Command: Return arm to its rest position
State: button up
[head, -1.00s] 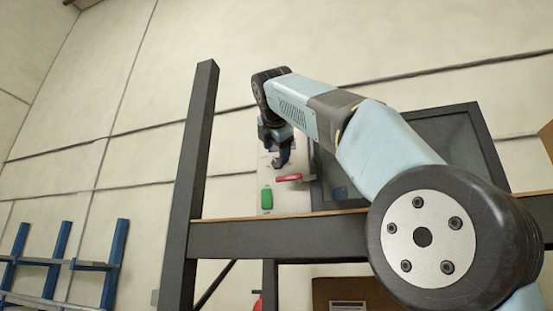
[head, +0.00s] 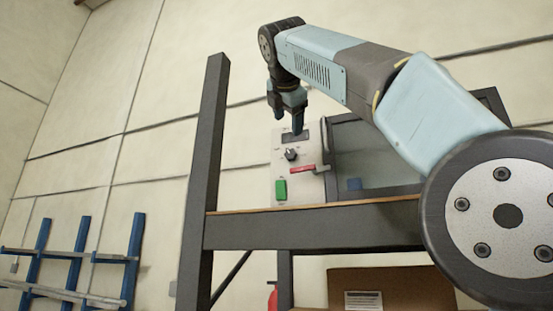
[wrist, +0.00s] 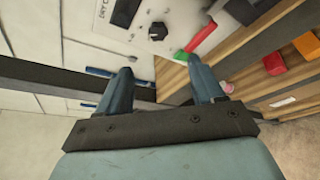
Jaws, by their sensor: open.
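My arm reaches from the lower right up to the left in the head view. My gripper (head: 287,123) hangs down from its end, in front of the upper part of a pale control panel (head: 286,165). In the wrist view, the two fingers of my gripper (wrist: 166,90) stand apart with nothing between them. The panel (wrist: 181,18) shows beyond the fingertips, with a black knob (wrist: 158,31). Whether the fingertips touch the panel cannot be told from the head view, but the wrist view shows them apart from it.
A dark post (head: 205,170) and crossbeam (head: 320,228) stand in front. A blue rack (head: 80,260) is lower left. Orange (wrist: 306,45) and red (wrist: 274,64) blocks lie on wood.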

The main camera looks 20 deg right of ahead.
notch_tip(320, 180, down, 30)
jog(key=s+d+m+g+y, duration=0.2)
jog(key=m+g, duration=0.3)
jog(key=m, duration=0.5)
jog(key=s+d+f+m+g+y, duration=0.1)
jog(key=s+f+m, duration=0.3)
jog(key=f, duration=0.7)
jog(key=s+d+f+m+g+y, duration=0.1)
jog(key=s+f+m, duration=0.3)
jog(key=f, duration=0.7)
jog(key=s+d+f+m+g, duration=0.1)
jog(key=s+f+m, duration=0.3)
jog(key=f, duration=0.8)
jog(key=shift+s+g+y, duration=0.3)
jog(key=shift+s+y, duration=0.1)
jog(key=shift+s, duration=0.1)
jog(key=shift+c, duration=0.2)
